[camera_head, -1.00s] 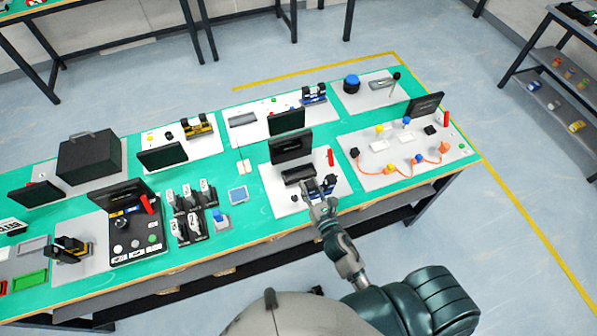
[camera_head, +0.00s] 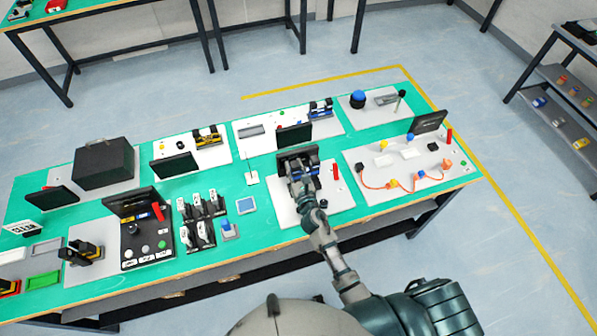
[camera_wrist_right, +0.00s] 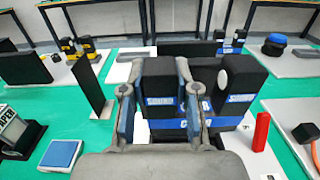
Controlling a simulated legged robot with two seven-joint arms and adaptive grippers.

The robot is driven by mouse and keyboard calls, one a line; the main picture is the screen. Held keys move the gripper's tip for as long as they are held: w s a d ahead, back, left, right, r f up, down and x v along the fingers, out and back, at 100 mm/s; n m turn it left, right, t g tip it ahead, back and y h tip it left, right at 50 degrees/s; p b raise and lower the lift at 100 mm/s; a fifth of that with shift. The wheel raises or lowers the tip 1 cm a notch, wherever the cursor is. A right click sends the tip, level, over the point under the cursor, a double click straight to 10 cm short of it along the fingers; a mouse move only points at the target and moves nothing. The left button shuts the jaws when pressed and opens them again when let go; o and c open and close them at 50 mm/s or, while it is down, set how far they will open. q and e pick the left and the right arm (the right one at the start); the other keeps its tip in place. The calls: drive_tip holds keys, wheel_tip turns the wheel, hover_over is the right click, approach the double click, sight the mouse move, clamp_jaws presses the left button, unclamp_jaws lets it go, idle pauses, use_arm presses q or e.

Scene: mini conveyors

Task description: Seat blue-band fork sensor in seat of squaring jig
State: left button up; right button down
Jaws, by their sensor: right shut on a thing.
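The blue-band fork sensor is a black two-pronged part with blue bands and white lettering. In the right wrist view (camera_wrist_right: 241,92) one prong stands between the fingers and the other to their right. My right gripper (camera_wrist_right: 158,108) is shut on the near-left prong. My left gripper is not in view.
A red post (camera_head: 335,172) stands on the same plate, close right of the sensor; it also shows in the wrist view (camera_wrist_right: 261,132). A plate with an orange cable (camera_head: 400,184) lies further right. Another blue-band sensor (camera_head: 320,108) stands on the back plate.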

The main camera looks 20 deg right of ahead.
sight(295, 180)
drive_tip(key=shift+f, duration=0.3)
wheel_tip(295, 180, down, 5)
drive_tip(key=b, duration=0.5)
drive_tip(key=shift+f+b, duration=0.1)
drive_tip(key=shift+b, duration=0.2)
drive_tip(key=shift+d+f+b, duration=0.1)
drive_tip(key=shift+f+b, duration=1.05)
drive_tip(key=shift+f, duration=0.15)
idle(1.1)
drive_tip(key=c, duration=0.8)
unclamp_jaws()
drive_tip(key=shift+s+f, duration=0.1)
drive_tip(key=shift+s, duration=0.5)
drive_tip(key=s, duration=1.1)
drive_tip(key=shift+d, duration=0.1)
